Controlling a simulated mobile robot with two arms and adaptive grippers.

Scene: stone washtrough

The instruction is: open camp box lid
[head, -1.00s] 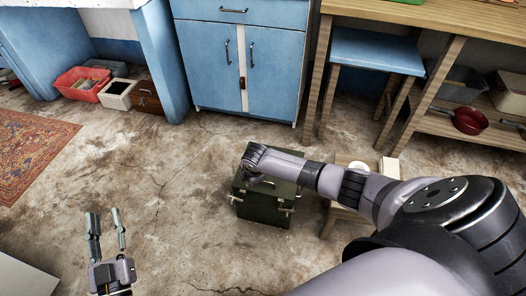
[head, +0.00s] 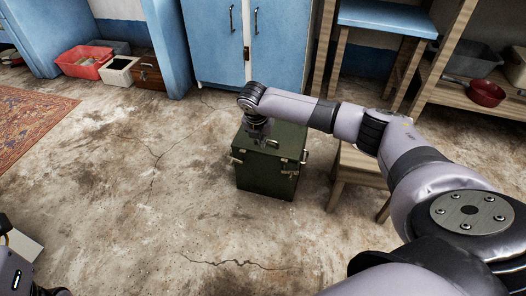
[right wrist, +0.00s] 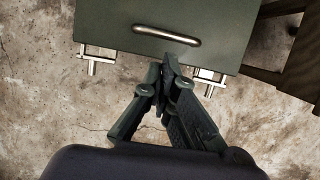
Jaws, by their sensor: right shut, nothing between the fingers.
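The dark green camp box (head: 265,178) stands on the floor near the middle of the head view, its lid (head: 286,137) closed. In the right wrist view the lid (right wrist: 225,18) fills the top, with a metal handle (right wrist: 167,36) and two metal latches (right wrist: 95,62) along its near edge. My right gripper (head: 257,140) points down over the lid in the head view. In the right wrist view its fingertips (right wrist: 168,66) are together and empty, overlapping the lid's near edge between the latches. Contact cannot be told. Only part of my left arm shows at the lower left; its finger state is unclear.
A wooden stool (head: 358,165) stands close to the right of the box. Blue cabinets (head: 250,45) are behind it. A red bin (head: 83,62) and a brown box (head: 147,70) sit at the far left. Floor left and in front of the box is clear.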

